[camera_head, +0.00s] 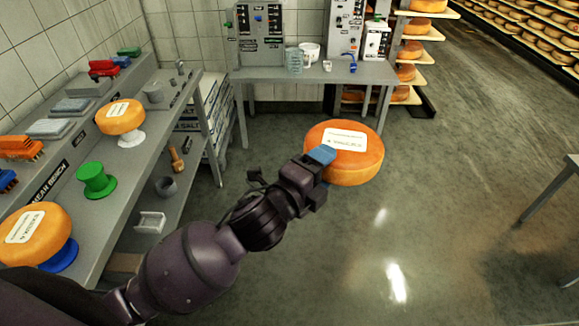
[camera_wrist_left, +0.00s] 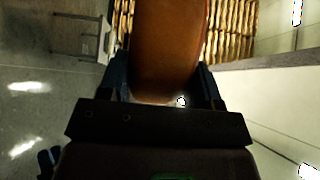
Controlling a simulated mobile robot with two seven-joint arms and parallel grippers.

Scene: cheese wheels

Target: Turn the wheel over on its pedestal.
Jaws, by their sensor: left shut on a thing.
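My left gripper (camera_head: 321,158) is shut on an orange cheese wheel (camera_head: 362,170) and holds it out over the open floor. The wheel's white label faces up. In the left wrist view the wheel (camera_wrist_left: 168,45) sits between the two fingers of the left gripper (camera_wrist_left: 163,82). A green pedestal (camera_head: 96,181) stands empty on the bench at the left. Another wheel (camera_head: 30,230) lies label up on a blue pedestal (camera_head: 63,257) at the near left. A third wheel (camera_head: 121,117) lies label up on a white pedestal (camera_head: 132,139) farther back. My right gripper is not in view.
The grey bench (camera_head: 125,165) also carries brushes, blocks and small fittings. A back table (camera_head: 300,74) holds a control box, jugs and a bowl. Shelves of cheese wheels (camera_head: 410,50) stand behind. A table (camera_head: 560,185) is at the right edge. The middle floor is clear.

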